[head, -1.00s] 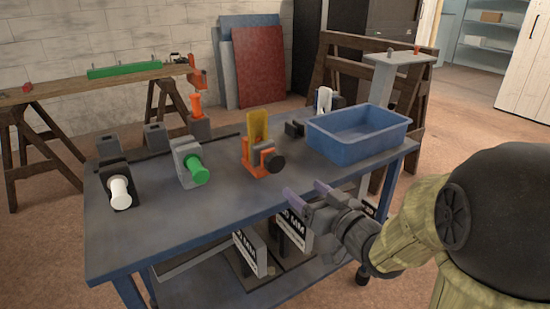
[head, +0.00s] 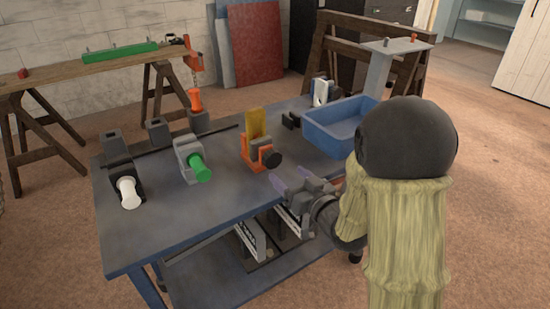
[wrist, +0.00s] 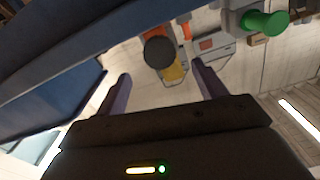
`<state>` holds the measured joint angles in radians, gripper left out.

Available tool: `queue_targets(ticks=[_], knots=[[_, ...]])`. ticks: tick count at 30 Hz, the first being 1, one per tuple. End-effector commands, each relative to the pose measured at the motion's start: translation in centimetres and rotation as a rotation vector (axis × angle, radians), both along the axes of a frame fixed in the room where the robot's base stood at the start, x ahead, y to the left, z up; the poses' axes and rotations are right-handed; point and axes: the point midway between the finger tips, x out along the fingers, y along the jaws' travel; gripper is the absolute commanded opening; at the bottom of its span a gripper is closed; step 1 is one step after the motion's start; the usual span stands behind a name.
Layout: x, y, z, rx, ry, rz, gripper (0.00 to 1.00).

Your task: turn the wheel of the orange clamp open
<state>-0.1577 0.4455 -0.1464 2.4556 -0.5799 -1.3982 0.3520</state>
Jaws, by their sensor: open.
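The orange clamp (head: 250,158) stands on the blue-grey bench, with a yellow block (head: 256,122) upright in it. Its dark round wheel (head: 273,160) faces the bench's front edge. My gripper (head: 289,174) is open and empty, just in front of the wheel and slightly to its right, apart from it. In the wrist view the wheel (wrist: 159,52) shows between the two spread fingers of my gripper (wrist: 161,72), beyond their tips. The yellow block (wrist: 174,73) shows partly behind the wheel.
A grey clamp with a green handle (head: 201,170) and a dark one with a white handle (head: 129,194) stand to the left. The bench front (head: 190,225) is clear.

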Motion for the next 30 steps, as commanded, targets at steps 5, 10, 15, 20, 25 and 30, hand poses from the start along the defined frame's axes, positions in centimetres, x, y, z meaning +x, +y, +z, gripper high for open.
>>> queue_targets(ticks=[5,10,15,20,25,30], knots=[[2.7,1.8,-0.1,-0.001,-0.002,0.001,0.7],[5.0,3.3,-0.1,-0.001,-0.003,0.0,0.7],[6.2,4.0,0.0,0.001,-0.002,-0.003,0.7],[6.4,4.2,0.0,0.0,0.0,-0.003,0.7],[6.4,4.1,0.0,0.001,-0.001,-0.004,0.64],[6.4,3.9,0.0,0.0,-0.001,-0.007,0.31]])
